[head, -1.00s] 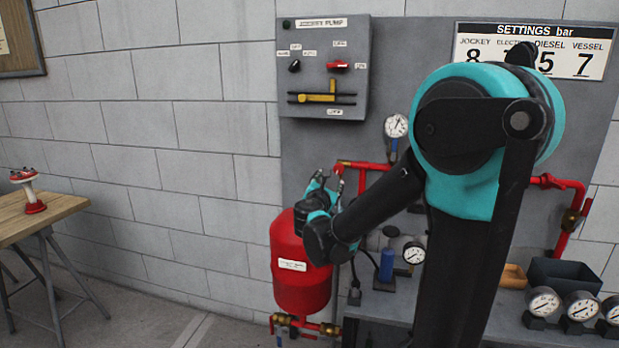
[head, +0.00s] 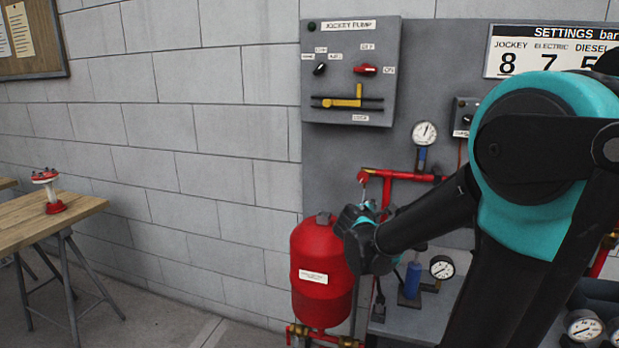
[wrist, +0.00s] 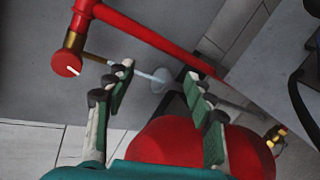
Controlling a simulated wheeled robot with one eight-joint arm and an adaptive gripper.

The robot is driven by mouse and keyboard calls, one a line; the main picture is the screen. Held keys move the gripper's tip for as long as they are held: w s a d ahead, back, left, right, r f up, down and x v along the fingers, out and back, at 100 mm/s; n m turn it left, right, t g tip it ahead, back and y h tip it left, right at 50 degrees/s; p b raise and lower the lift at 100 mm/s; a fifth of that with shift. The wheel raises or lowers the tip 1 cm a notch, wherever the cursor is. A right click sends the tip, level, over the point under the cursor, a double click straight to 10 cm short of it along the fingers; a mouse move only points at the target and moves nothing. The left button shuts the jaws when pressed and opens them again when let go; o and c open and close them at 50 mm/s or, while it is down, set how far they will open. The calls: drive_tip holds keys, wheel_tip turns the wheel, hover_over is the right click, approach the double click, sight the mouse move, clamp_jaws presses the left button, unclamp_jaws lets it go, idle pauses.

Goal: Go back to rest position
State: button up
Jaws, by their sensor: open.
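My gripper (wrist: 158,77) is open in the wrist view, with nothing between its two fingers. In the head view my gripper (head: 366,208) is mostly hidden behind my own wrist, just right of the top of the red vessel (head: 322,262). The red vessel also fills the bottom of the wrist view (wrist: 165,150), behind the fingers. A red pipe (wrist: 140,32) with a red-capped brass fitting (wrist: 66,64) lies beyond the fingertips. I cannot tell whether the gripper touches anything. My arm is stretched forward across the right of the head view.
The jockey pump panel (head: 348,72) is on the grey board. A pressure gauge (head: 424,134), a blue cylinder (head: 412,280) and another gauge (head: 441,267) are near my forearm. A wooden table (head: 40,230) bears a red and white item (head: 50,190). Floor between table and vessel looks clear.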

drive_tip(key=s+f+m+g+y, duration=0.2)
drive_tip(key=s+f+m, duration=0.3)
drive_tip(key=s, duration=0.3)
drive_tip(key=s+f+m+g+y, duration=0.2)
drive_tip(key=s+f+m, duration=0.4)
drive_tip(key=s, duration=0.3)
drive_tip(key=s+f+m+g+y, duration=0.2)
drive_tip(key=s+f+m+g, duration=0.2)
drive_tip(key=s+f, duration=0.3)
drive_tip(key=shift+s+a+f+m, duration=0.1)
drive_tip(key=shift+s+a+m, duration=0.1)
drive_tip(key=shift+s+m, duration=0.25)
drive_tip(key=shift+s+a+f+m, duration=0.1)
drive_tip(key=shift+s+a+m, duration=0.05)
drive_tip(key=shift+s+m, duration=0.25)
